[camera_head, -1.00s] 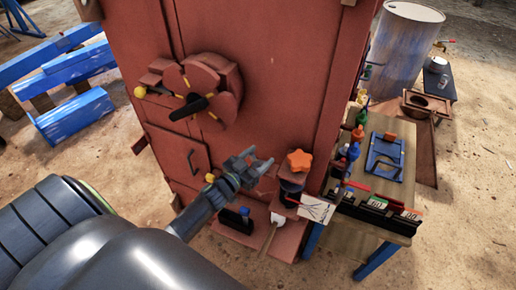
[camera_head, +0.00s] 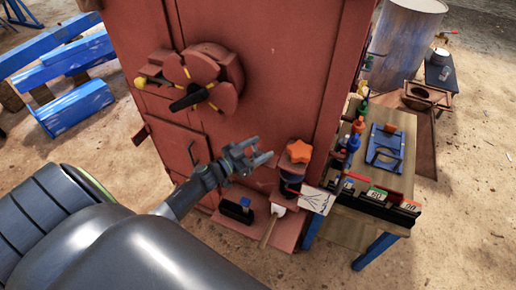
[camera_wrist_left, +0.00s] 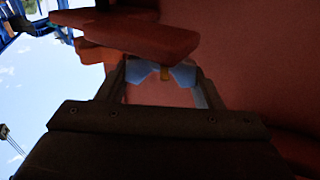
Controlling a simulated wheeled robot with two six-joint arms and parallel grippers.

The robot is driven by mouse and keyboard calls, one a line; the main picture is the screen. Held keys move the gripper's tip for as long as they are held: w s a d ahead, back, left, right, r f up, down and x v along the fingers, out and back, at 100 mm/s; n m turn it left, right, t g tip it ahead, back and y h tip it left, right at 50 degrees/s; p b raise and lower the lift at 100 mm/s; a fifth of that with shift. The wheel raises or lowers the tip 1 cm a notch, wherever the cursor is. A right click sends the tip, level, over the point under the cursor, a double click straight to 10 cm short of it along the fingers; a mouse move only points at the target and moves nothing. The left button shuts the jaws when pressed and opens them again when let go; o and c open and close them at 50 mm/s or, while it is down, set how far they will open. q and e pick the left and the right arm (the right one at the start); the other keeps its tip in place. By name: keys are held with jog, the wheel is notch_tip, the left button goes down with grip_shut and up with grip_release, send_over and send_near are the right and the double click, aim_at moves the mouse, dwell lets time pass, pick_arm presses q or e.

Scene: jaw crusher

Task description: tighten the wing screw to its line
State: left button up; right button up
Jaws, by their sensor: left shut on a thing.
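My left gripper (camera_head: 264,160) is in front of the red machine panel (camera_head: 275,75), left of the orange star knob (camera_head: 299,151). In the left wrist view a blue winged piece, the wing screw (camera_wrist_left: 183,76), sits between the two fingers (camera_wrist_left: 162,88). A brass-coloured stub shows at its middle. The fingers are shut on its wings. In the head view the wing screw cannot be made out at the jaws, and its line cannot be seen in either view. My right gripper is not in view.
A handwheel with a black handle (camera_head: 190,98) is at the upper left of the panel. A red ledge (camera_head: 291,232) holds a brush (camera_head: 272,222) and a black box (camera_head: 236,211) below my gripper. A wooden table (camera_head: 368,206) with bottles and a blue plate stands right. A red bracket overhangs in the wrist view.

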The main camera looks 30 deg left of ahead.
pick_arm(q)
jog(key=shift+w+r, duration=0.1)
jog(key=shift+r, duration=0.05)
jog(key=o, duration=1)
jog(key=shift+s+a+f, duration=0.15)
jog(key=shift+s+f, duration=0.1)
jog(key=shift+s, duration=0.15)
jog(key=shift+b+v, duration=3)
jog(key=shift+v, duration=5.25)
jog(key=shift+a+r, duration=0.1)
